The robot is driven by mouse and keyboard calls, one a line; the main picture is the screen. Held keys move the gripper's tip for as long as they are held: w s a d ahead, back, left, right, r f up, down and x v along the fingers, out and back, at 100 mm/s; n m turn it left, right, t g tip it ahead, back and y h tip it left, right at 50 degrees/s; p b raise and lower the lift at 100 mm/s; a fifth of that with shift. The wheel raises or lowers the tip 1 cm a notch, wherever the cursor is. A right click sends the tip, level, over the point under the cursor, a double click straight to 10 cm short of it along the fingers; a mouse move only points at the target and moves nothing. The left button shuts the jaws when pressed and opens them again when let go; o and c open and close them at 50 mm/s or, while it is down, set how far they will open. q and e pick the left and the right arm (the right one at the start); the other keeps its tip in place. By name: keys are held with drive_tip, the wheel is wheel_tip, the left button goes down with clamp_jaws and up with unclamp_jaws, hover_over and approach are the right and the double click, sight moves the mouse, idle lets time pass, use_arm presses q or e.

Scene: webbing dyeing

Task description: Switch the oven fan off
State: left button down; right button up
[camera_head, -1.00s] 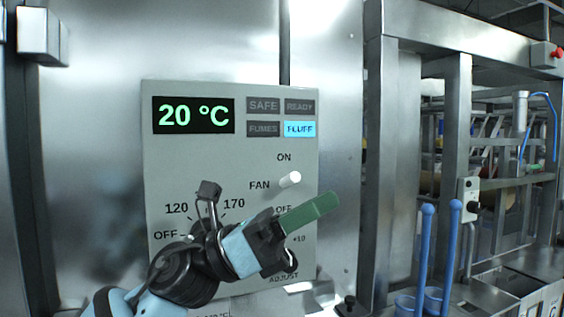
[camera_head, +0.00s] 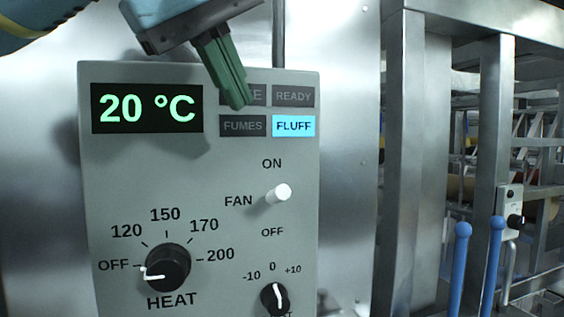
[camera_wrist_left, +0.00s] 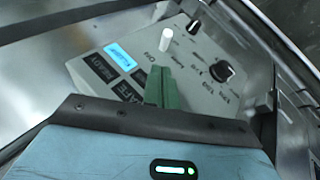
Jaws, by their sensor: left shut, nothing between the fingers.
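The oven control panel (camera_head: 110,180) is grey and fills the middle of the head view. Its white fan switch (camera_head: 279,194) sits between the ON and OFF labels, its tip pointing up and right. The switch also shows in the left wrist view (camera_wrist_left: 166,38), beyond the fingertips. My left gripper (camera_head: 238,104) comes in from the top with green fingers shut and empty. It hangs in front of the SAFE lamp, above and left of the switch, apart from it. It also shows in the left wrist view (camera_wrist_left: 162,72). My right gripper is not in view.
The heat knob (camera_head: 168,267) points to OFF. The adjust knob (camera_head: 275,298) sits below the switch. The display (camera_head: 147,108) reads 20 °C, and the FLUFF lamp (camera_head: 294,126) is lit blue. Blue-handled rods (camera_head: 460,262) stand at the right by a steel frame.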

use_arm(q)
drive_tip(key=shift+s+a+r+t+y, duration=0.15)
drive_tip(key=shift+a+r+y, duration=0.15)
drive_tip(key=shift+a+r, duration=0.25)
drive_tip(key=shift+s+a+r+t+y, duration=0.15)
drive_tip(key=shift+a+r+y, duration=0.15)
drive_tip(key=shift+a+r, duration=0.15)
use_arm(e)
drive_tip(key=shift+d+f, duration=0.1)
use_arm(q)
drive_tip(key=shift+f, duration=0.15)
approach(273, 189)
drive_tip(key=w, duration=0.1)
drive_tip(key=w+a+f, duration=0.1)
drive_tip(key=shift+w+a, duration=0.15)
drive_tip(key=shift+w, duration=0.2)
drive_tip(key=d+f, duration=0.2)
drive_tip(key=shift+f, duration=0.25)
drive_tip(key=shift+d+f, duration=0.3)
drive_tip(key=shift+f, duration=0.2)
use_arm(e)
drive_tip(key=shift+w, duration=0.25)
